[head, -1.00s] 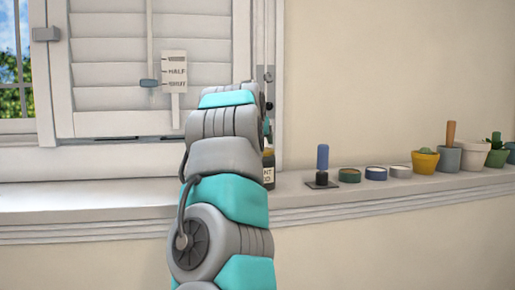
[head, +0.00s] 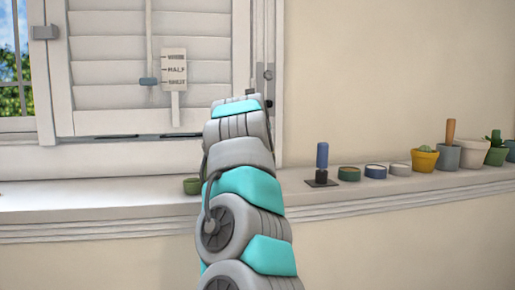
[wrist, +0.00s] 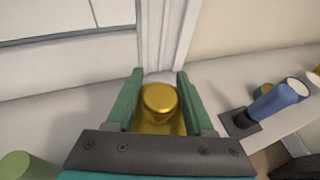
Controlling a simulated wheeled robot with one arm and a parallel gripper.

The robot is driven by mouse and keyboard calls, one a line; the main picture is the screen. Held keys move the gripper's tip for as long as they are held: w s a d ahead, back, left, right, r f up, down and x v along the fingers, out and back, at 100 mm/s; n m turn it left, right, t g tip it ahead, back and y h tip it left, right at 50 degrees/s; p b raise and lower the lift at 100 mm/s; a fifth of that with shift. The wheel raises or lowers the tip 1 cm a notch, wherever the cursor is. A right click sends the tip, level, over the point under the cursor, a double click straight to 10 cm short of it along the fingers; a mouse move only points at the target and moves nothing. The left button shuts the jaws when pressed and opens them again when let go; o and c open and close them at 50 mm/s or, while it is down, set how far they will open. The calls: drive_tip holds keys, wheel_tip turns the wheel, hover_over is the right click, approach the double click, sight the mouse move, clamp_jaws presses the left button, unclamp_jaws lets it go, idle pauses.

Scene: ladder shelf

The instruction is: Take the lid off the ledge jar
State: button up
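A jar with a shiny gold, rounded lid (wrist: 159,97) stands on the ledge (wrist: 70,115) in the wrist view, close to the window frame's corner. Below the lid, a wider gold-yellow part of the jar (wrist: 160,127) shows; the rest is hidden by my gripper's dark palm. My gripper (wrist: 159,75) has its green fingers apart, one on each side of the lid. I cannot tell whether either finger touches it. In the head view my arm hides the jar and the gripper.
A green container (head: 192,186) sits left of my arm. To the right stand a blue-handled tool on a dark base (head: 322,160), several low round tins (head: 375,171) and potted plants (head: 424,160). The shuttered window (head: 150,60) rises behind. The ledge's left part is clear.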

drive_tip(key=shift+f, duration=0.2)
clamp_jaws()
drive_tip(key=shift+f, duration=0.1)
drive_tip(key=shift+r, duration=0.25)
drive_tip(key=shift+d+r, duration=0.15)
drive_tip(key=shift+r, duration=1.3)
drive_tip(key=shift+r, duration=0.2)
